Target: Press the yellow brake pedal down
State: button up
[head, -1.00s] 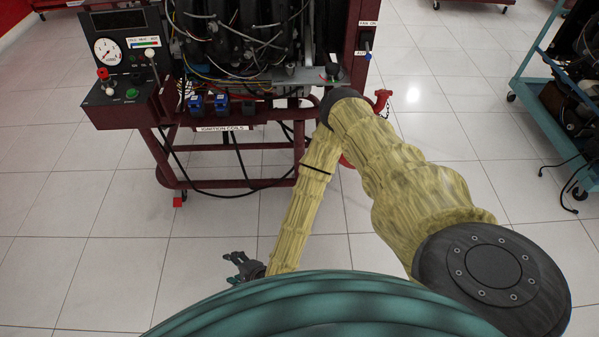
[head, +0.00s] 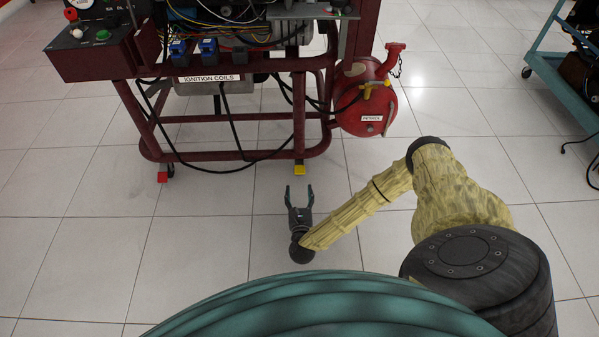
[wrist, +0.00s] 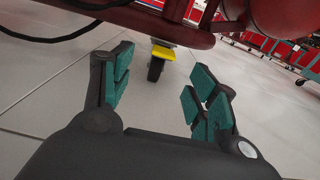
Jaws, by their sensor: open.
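The yellow brake pedal (head: 300,169) is a small tab at the foot of the dark red engine stand's front right leg. In the wrist view the pedal (wrist: 163,52) sits above a black caster wheel (wrist: 155,70), between my two fingers and beyond their tips. My gripper (head: 299,190) is open and empty, low over the floor just in front of the pedal, with its fingers pointing at it. In the wrist view my gripper (wrist: 160,85) shows its green finger pads spread apart. There is a gap between the fingertips and the pedal.
The dark red stand frame (head: 225,168) rises over the pedal. A red pedal (head: 163,177) is at its left foot. A red petrol tank (head: 367,110) hangs at the right. A black cable (head: 220,172) loops low. The tiled floor in front is clear.

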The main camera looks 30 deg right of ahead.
aim_at(300, 170)
jog(key=b+x, duration=0.1)
jog(key=x, duration=0.3)
jog(key=b+x, duration=0.2)
jog(key=x, duration=0.3)
jog(key=shift+d+f+b, duration=0.1)
jog(key=shift+d+b, duration=0.2)
jog(key=shift+d, duration=0.1)
jog(key=shift+x, duration=0.85)
grip_shut()
jog(key=shift+b, duration=0.3)
